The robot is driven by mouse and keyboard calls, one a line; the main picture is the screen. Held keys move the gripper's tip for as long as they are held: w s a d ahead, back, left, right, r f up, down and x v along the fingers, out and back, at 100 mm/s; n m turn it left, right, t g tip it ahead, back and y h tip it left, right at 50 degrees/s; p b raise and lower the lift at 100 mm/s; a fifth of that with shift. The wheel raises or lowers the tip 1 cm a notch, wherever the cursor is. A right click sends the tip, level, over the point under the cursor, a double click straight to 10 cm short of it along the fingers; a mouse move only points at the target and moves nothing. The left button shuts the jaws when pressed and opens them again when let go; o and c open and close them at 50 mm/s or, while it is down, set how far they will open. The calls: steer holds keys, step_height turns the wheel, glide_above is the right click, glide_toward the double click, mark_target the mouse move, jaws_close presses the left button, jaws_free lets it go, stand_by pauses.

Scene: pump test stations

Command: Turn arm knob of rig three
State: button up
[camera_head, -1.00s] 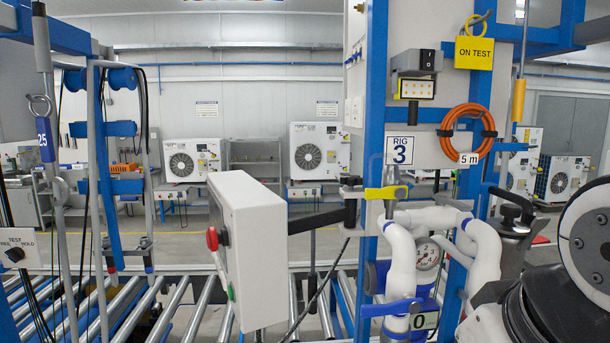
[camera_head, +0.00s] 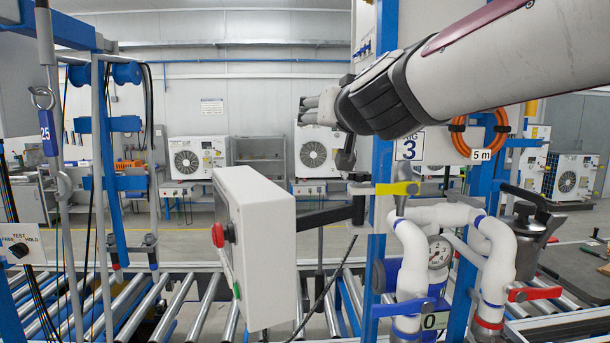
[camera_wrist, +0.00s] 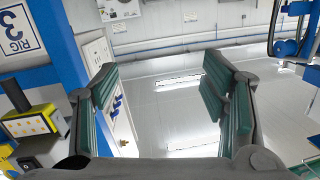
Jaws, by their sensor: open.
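The rig three sign (camera_head: 409,147) hangs on the blue post at right of centre. A black support arm (camera_head: 325,216) runs from the post's side to the white control box (camera_head: 255,245). A small dark knob (camera_head: 357,178) sits at its post end, below my gripper. My gripper (camera_head: 308,108) is stretched out to the left above this arm, apart from it. In the wrist view my gripper (camera_wrist: 160,80) is open, with nothing between its green-padded fingers. The rig sign (camera_wrist: 20,32) shows tilted over there; the knob is not recognisable there.
The control box carries a red knob (camera_head: 218,235). Rollers (camera_head: 190,310) lie below.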

mark_target(356, 174)
steer(key=w+d+r+m+t+h, duration=0.1)
steer(key=w+d+m+h, duration=0.1)
steer(key=w+m+h, duration=0.4)
steer(key=shift+w+d+f+m+g+h, duration=0.45)
steer(key=shift+w+d+f+g+h, duration=0.75)
steer(key=shift+f, duration=1.3)
steer(key=shift+w+d+f+m+g+h, duration=0.55)
steer(key=shift+w+d+f+g, duration=0.75)
steer(key=shift+w+f, duration=0.9)
steer(key=shift+w+d+f+m+g+h, duration=0.3)
steer(key=shift+w+d+f+g+h, duration=0.95)
steer(key=shift+f, duration=1.5)
steer(key=shift+w+a+g, duration=0.1)
steer(key=shift+a+g, duration=0.1)
steer(key=shift+g, duration=0.05)
steer(key=c, duration=1.1)
